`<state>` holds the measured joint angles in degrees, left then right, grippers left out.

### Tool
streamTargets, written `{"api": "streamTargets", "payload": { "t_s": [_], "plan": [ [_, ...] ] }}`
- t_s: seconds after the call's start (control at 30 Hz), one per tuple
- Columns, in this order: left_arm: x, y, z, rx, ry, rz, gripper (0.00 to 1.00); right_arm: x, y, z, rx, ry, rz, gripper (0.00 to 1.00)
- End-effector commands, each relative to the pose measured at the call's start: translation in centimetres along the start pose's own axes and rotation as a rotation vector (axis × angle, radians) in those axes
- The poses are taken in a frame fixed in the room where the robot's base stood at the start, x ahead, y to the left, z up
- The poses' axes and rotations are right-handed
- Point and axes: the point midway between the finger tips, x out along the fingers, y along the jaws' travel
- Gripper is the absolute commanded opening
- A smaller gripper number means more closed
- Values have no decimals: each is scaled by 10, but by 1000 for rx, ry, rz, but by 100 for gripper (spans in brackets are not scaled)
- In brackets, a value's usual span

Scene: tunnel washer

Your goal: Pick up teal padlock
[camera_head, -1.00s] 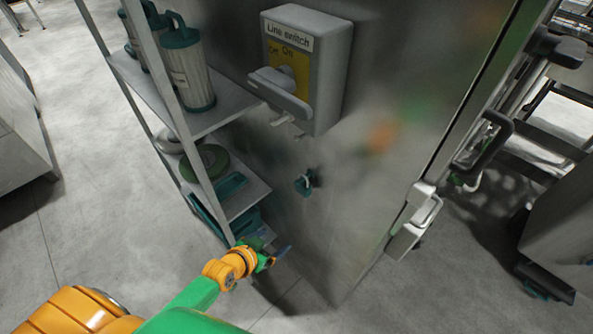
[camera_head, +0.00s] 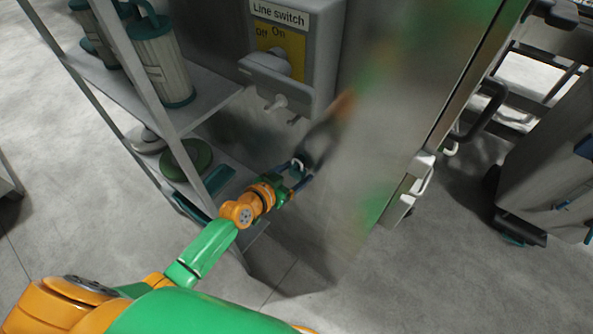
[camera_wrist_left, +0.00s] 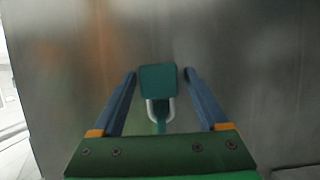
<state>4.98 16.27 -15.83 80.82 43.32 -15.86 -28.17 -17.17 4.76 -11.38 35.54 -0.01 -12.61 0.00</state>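The teal padlock (camera_wrist_left: 158,78) shows in the left wrist view as a teal block with a pale U-shaped piece below it, against the steel wall. My left gripper (camera_wrist_left: 159,73) has its two blue fingers apart, one on each side of the padlock, with a narrow gap showing on both sides. In the head view my left gripper (camera_head: 302,172) is close to the steel panel, below the line switch, and its fingers largely hide the padlock there. My right gripper is in neither view.
The line switch box (camera_head: 292,50) juts from the panel above the gripper. A shelf rack (camera_head: 205,108) with teal-topped canisters stands close on the left. A door handle (camera_head: 410,190) is to the right. The floor below is clear.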

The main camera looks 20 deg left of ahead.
Motion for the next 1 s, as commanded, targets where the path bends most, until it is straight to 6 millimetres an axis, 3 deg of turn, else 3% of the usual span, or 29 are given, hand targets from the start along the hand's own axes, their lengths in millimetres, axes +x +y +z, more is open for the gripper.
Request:
{"api": "streamTargets", "payload": {
  "t_s": [0.03, 0.27, 0.53, 0.67, 0.87, 1.0],
  "plan": [
    [0, 0, 0, 0, 0, 0, 60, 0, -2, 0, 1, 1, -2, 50],
    [0, 0, 0, 0, -1, 0, 0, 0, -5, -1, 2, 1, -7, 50],
    [-1, 0, -2, 0, 0, 0, 0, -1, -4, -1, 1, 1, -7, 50],
    [-7, 0, -16, -1, 3, 0, 0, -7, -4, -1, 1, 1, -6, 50],
    [-45, 0, 5, 2, -5, -1, 0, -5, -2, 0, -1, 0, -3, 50],
    [-89, 1, 25, 4, -8, 2, 0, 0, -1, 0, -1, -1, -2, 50]
  ]
}}
